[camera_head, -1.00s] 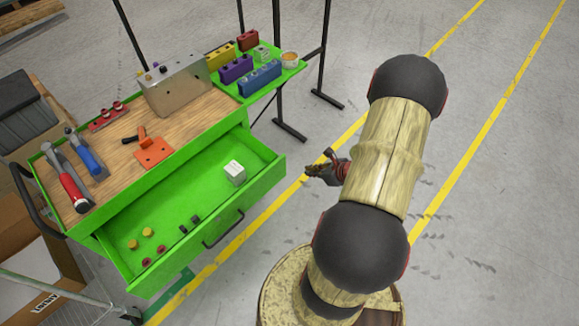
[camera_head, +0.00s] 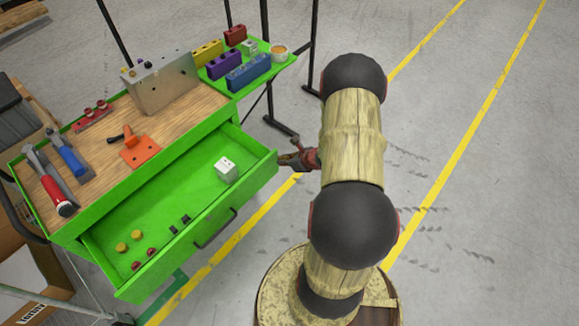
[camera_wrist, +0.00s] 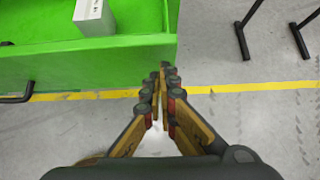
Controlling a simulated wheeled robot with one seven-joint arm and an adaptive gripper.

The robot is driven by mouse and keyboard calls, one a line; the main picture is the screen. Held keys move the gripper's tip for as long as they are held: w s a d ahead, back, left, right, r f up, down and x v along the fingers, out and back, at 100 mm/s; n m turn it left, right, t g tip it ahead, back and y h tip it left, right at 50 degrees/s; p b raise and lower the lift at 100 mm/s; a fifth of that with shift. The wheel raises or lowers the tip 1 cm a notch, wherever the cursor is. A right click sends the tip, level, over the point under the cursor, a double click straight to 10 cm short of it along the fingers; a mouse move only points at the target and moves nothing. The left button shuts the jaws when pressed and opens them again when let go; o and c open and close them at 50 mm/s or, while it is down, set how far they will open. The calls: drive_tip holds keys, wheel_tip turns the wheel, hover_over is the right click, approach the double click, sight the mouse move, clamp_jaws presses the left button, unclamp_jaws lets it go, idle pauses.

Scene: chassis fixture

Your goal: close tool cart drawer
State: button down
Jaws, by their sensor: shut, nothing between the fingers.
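The green tool cart (camera_head: 70,233) stands at the left with its drawer (camera_head: 163,240) pulled out. The drawer's dark handle (camera_head: 216,229) is on its front face. In the drawer lie a white block (camera_head: 226,168), yellow and red round pieces and small black pieces. My gripper (camera_head: 285,160) is beside the drawer's right front corner, shut and empty. In the wrist view the fingertips (camera_wrist: 165,68) meet close to the drawer's end (camera_wrist: 150,55); whether they touch it I cannot tell. The handle (camera_wrist: 18,98) shows at the left there.
The cart's wooden top (camera_head: 110,152) holds hammers, an orange tool (camera_head: 141,152) and a metal box (camera_head: 163,82). A green side tray (camera_head: 266,82) carries coloured blocks and a cup. Dark stand legs (camera_head: 281,127) stand behind the drawer. Floor at right is clear.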

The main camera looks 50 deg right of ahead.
drive_tip(key=shift+w, duration=0.3)
drive_tip(key=w+b, duration=0.2)
drive_tip(key=w, duration=2.4)
drive_tip(key=shift+w+b, duration=0.35)
drive_tip(key=shift+w, duration=0.05)
drive_tip(key=shift+r, duration=0.1)
